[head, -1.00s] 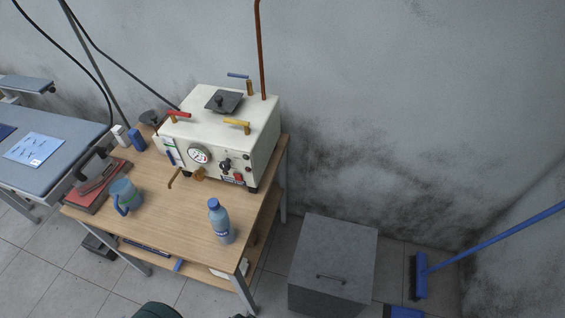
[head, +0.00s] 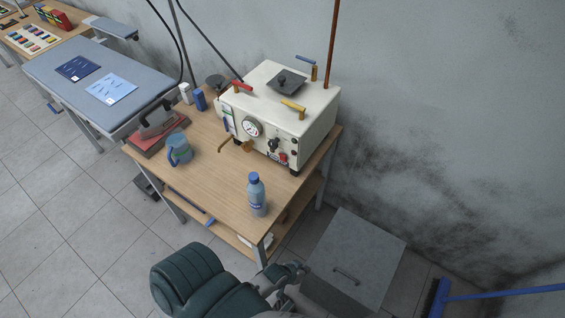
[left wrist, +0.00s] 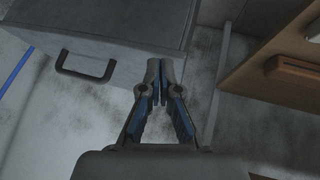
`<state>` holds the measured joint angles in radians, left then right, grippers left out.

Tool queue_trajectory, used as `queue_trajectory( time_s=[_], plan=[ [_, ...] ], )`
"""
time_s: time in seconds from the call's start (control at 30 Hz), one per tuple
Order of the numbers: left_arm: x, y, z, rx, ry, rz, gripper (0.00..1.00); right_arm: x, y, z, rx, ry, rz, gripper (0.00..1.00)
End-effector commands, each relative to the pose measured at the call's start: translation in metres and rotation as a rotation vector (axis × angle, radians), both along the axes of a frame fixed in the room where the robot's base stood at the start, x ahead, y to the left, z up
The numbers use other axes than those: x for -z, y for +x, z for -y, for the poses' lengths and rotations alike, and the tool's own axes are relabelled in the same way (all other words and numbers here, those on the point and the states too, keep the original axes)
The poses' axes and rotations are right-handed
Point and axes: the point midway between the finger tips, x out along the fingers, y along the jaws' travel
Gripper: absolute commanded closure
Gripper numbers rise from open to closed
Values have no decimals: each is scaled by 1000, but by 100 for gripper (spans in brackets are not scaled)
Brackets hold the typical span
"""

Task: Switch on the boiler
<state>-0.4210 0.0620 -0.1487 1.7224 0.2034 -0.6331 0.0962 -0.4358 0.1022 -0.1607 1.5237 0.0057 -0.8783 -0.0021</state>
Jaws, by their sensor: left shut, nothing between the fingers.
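The boiler (head: 262,117) is a cream-white box at the back right of the wooden table. Its front carries a round gauge (head: 252,127), a dark knob (head: 273,145) and a small red switch (head: 283,158) at the lower right. I cannot tell the switch's position. My left gripper (head: 303,267) is below the table's front right corner, well away from the boiler. It also shows in the left wrist view (left wrist: 157,88), where its fingertips are together with nothing between them. My right gripper is in neither view.
On the table (head: 205,180) stand a water bottle (head: 257,197), a blue mug (head: 178,150) and an iron (head: 157,119). A grey box (head: 365,250) with a handle stands right of the table. A blue broom (head: 440,297) is at the lower right.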

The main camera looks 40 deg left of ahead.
Motion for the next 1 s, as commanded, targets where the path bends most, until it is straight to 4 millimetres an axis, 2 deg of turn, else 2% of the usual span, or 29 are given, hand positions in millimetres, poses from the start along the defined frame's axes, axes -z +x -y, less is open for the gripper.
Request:
queue_trajectory(
  time_s=[0.03, 0.17, 0.27, 0.3, 0.4, 0.5, 0.6, 0.7, 0.83, 1.0],
  plan=[
    [-32, 25, 7, -53, -78, 93, 100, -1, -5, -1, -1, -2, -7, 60],
    [-90, 79, 12, -233, -305, 342, 100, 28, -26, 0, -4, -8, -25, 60],
    [-147, 115, 0, -406, -498, 551, 100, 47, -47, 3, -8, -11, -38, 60],
    [-172, 126, -10, -487, -580, 641, 100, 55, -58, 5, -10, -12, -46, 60],
    [-233, 143, -44, -721, -792, 880, 100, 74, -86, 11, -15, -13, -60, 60],
    [-275, 138, -86, -961, -970, 1100, 100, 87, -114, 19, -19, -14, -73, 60],
    [-294, 123, -119, -1161, -1088, 1270, 100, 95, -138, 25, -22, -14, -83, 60],
    [-300, 107, -139, -1300, -1153, 1382, 100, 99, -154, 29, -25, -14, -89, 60],
    [-301, 95, -154, -1390, -1186, 1452, 100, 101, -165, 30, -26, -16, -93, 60],
    [-299, 93, -159, -1409, -1193, 1462, 100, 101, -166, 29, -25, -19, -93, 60]
  ],
)
